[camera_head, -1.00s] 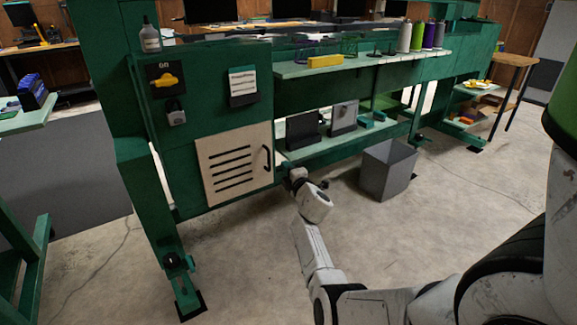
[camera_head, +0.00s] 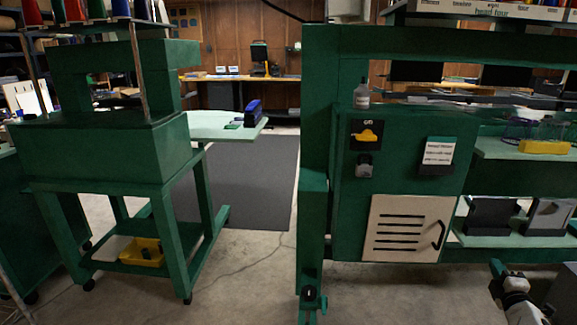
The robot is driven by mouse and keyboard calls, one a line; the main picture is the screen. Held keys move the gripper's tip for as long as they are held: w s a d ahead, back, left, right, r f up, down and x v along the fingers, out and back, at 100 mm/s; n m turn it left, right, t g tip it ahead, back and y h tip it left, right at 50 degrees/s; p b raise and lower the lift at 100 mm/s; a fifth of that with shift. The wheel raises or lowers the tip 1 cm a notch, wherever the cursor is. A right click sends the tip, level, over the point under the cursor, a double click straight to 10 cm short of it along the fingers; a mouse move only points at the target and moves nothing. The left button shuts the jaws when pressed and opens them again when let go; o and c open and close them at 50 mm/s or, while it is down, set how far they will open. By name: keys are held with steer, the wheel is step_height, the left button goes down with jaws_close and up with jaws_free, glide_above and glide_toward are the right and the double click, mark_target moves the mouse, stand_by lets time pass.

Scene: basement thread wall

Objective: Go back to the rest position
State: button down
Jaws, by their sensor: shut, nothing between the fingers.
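My gripper (camera_head: 496,268) shows small and dark at the lower right, at the end of my pale arm. It is shut and empty. It is in front of the green machine frame, right of the cream vented door (camera_head: 408,228) with its dark handle, and appears apart from it. The rest of my arm is mostly outside the picture.
The green cabinet carries a yellow rotary switch (camera_head: 367,135) and a notice card (camera_head: 438,151). A wheeled green stand (camera_head: 105,152) with a yellow bin (camera_head: 142,252) is at left. Bare concrete floor (camera_head: 240,270) and a grey mat (camera_head: 250,180) lie between.

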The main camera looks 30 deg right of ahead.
steer(key=w+a+f+m+g+y, duration=0.1)
steer(key=a+f+m+g, duration=0.15)
steer(key=a, duration=0.65)
steer(key=w+a+f+m+g+y, duration=0.1)
steer(key=a+f+m+g+y, duration=0.2)
steer(key=a, duration=0.5)
steer(key=w+a+f+m+g, duration=0.1)
steer(key=a+f+m, duration=0.3)
steer(key=a, duration=0.5)
steer(key=s+a+f+g+y, duration=0.15)
steer(key=s+a+y, duration=0.3)
steer(key=a, duration=0.85)
steer(key=s+a+g+y, duration=0.2)
steer(key=s+a+y, duration=0.25)
steer(key=a, duration=0.75)
steer(key=s+a+r+g, duration=0.1)
steer(key=s+a+r, duration=0.1)
steer(key=s+a, duration=0.2)
step_height(320, 180, up, 20)
steer(key=p, duration=2.1)
steer(key=shift+w, duration=0.15)
steer(key=shift+f, duration=0.1)
